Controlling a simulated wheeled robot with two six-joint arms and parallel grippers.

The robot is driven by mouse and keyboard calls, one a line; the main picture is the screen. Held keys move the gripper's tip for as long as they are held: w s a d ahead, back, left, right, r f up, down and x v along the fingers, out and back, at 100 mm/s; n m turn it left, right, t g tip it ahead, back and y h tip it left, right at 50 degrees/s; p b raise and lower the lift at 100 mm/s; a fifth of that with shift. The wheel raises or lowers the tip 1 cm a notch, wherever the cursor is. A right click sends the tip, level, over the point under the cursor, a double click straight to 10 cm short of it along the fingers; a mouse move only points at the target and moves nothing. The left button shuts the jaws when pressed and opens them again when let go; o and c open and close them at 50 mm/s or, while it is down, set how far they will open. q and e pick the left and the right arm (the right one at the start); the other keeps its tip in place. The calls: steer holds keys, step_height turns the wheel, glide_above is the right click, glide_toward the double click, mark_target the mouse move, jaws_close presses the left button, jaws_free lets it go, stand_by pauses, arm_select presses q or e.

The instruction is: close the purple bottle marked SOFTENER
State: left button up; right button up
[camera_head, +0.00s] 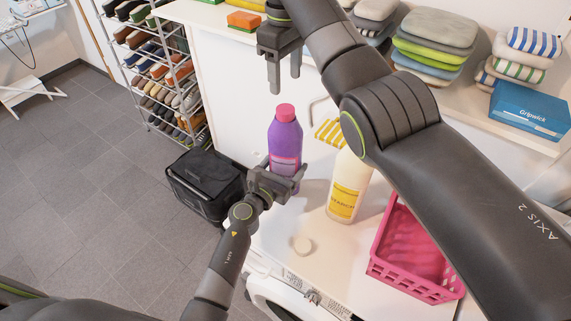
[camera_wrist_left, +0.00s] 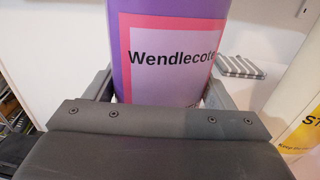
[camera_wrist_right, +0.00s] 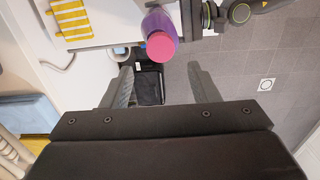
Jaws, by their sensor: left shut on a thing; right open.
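The purple bottle (camera_head: 284,140) stands upright on the white counter, with a pink cap (camera_head: 285,112) on its top. I cannot tell how tight the cap is. The label reads "Wendlecote" in the left wrist view (camera_wrist_left: 168,55); the word SOFTENER is not legible. My left gripper (camera_head: 281,174) is shut around the bottle's lower part. My right gripper (camera_head: 285,80) is open and empty above the cap, fingers pointing down, apart from it. In the right wrist view, the cap (camera_wrist_right: 160,46) lies beyond the open fingertips.
A cream bottle (camera_head: 347,188) with a yellow label stands to the right, its top hidden by my right arm. A pale round cap (camera_head: 301,244) lies on the counter. A pink basket (camera_head: 408,262) is further right. A black bin (camera_head: 205,184) stands on the floor left.

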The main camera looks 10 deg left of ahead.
mark_target(286, 108)
steer(key=shift+f, duration=4)
steer(key=shift+c, duration=0.2)
steer(key=c, duration=1)
steer(key=o, duration=1.2)
steer(key=shift+r, duration=0.1)
step_height(286, 108, up, 12)
steer(key=shift+f, duration=0.1)
